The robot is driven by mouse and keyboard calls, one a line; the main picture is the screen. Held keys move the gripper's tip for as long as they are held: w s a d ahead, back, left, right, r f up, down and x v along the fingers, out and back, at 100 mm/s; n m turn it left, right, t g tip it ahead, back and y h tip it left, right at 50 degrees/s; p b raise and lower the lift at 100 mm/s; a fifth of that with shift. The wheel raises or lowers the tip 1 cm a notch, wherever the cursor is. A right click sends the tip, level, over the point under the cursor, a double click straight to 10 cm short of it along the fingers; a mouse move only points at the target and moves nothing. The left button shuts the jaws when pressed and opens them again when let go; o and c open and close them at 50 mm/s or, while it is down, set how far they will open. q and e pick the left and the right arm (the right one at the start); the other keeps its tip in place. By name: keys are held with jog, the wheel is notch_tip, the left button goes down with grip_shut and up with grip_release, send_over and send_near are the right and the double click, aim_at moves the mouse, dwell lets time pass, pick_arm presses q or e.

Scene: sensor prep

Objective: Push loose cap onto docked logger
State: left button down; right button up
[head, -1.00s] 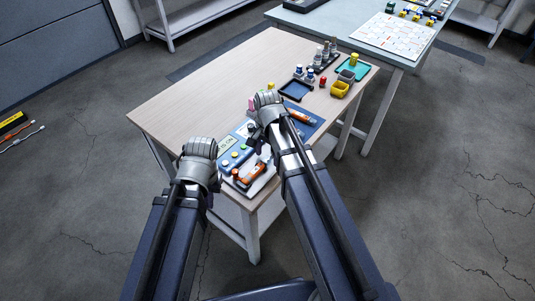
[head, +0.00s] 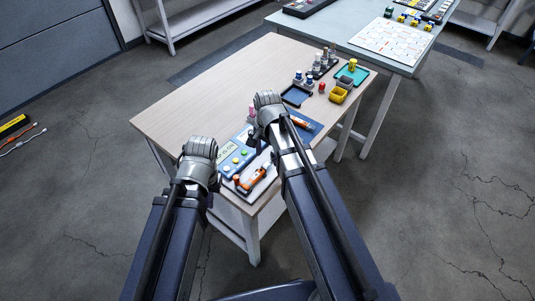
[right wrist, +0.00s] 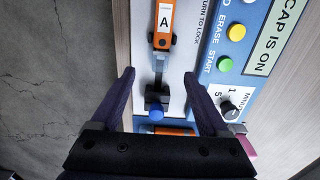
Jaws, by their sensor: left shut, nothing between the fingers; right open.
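An orange logger marked A (right wrist: 163,28) lies on a white plate lettered "TURN TO LOCK"; in the head view, orange parts (head: 262,175) show on that plate. A black block with a blue knob (right wrist: 156,112) sits below the logger's grey end, between my right fingers. Another orange part (right wrist: 166,129) lies beneath, mostly hidden by the gripper; I cannot tell if it is the cap. My right gripper (right wrist: 159,75) is open and empty, its fingers either side of the logger's lower end. My left gripper (head: 210,200) is over the table's front edge, its fingers mostly hidden.
A blue panel beside the plate has white, yellow and green buttons (right wrist: 225,64), a dial (right wrist: 229,108) and a "CAP IS ON" sign (right wrist: 275,42). Another orange item (head: 299,122) lies on a blue mat. Trays and bottles stand farther back; the table's left (head: 200,95) is clear.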

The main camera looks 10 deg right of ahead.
aim_at(267, 164)
jog(key=shift+r+p, duration=1.4)
jog(key=shift+r, duration=0.25)
jog(key=shift+s, duration=0.1)
jog(key=s+a+r+n+p, duration=0.1)
jog(key=s+a+n, duration=0.3)
jog(key=s+n, duration=0.2)
jog(key=s+a+r+n+h+p, duration=0.1)
jog(key=s+a+n, duration=0.3)
jog(key=s+n, duration=0.2)
jog(key=shift+s+a+n, duration=0.35)
jog(key=shift+s+n, duration=0.05)
jog(key=shift+n, duration=0.7)
jog(key=shift+r, duration=0.1)
